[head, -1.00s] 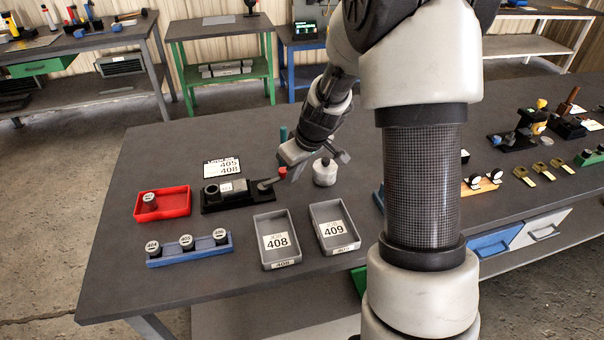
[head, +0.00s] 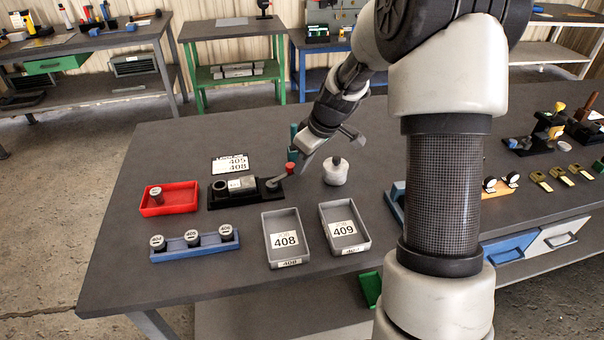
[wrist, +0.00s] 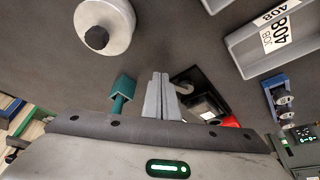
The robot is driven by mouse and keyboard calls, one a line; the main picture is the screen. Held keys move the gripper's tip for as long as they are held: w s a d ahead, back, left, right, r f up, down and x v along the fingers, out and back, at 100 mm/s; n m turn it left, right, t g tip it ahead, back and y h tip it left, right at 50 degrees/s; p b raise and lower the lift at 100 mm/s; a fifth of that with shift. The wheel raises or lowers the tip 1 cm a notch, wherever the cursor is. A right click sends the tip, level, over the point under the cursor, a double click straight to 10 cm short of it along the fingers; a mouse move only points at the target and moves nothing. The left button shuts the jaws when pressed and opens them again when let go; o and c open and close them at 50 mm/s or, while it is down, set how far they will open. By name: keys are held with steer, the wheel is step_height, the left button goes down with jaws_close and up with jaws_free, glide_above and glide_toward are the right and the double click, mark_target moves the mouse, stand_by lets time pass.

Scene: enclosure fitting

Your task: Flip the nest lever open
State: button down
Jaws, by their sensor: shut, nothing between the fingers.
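The nest (head: 219,204) is a black base with a grey block on the worktable. Its lever (head: 276,183) is at the right end, a short grey arm slanting up to a red knob (head: 289,168). My gripper (head: 301,171) is shut and empty, fingers pointing down just right of the knob; I cannot tell whether they touch it. In the wrist view my shut fingers (wrist: 161,82) stand beside the nest (wrist: 205,103), whose grey lever arm (wrist: 184,88) shows just right of them. The fingers partly hide the lever there.
A white-grey capped cylinder (head: 336,173) stands right of the gripper, and a teal post (head: 294,131) stands behind it.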

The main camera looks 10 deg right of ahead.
steer(key=w+n, duration=0.1)
steer(key=n, duration=0.1)
steer(key=w+n+g+y, duration=0.1)
steer(key=shift+w+a+n+b, duration=0.15)
steer(key=shift+w+n+b, duration=0.25)
steer(key=w+n, duration=0.1)
steer(key=n+g+p, duration=0.1)
steer(key=shift+w+a+r+n, duration=0.1)
steer(key=shift+w+a+n, duration=0.25)
steer(key=shift+a+n, duration=0.05)
steer(key=w+a+n+p, duration=0.1)
steer(key=w+n+g+p, duration=0.1)
steer(key=n, duration=0.1)
steer(key=shift+a+y, duration=0.3)
steer(key=shift+a, duration=0.05)
steer(key=shift+w+a+n+g+p, duration=0.35)
steer(key=shift+a+n+g, duration=0.25)
steer(key=shift+n, duration=0.6)
steer(key=shift+w+a, duration=0.15)
steer(key=shift+a, duration=0.1)
steer(key=shift+w+a, duration=0.1)
steer(key=shift+a, duration=0.1)
steer(key=p+v, duration=0.3)
steer(key=v, duration=1.4)
steer(key=shift+d, duration=0.15)
steer(key=shift+r, duration=0.25)
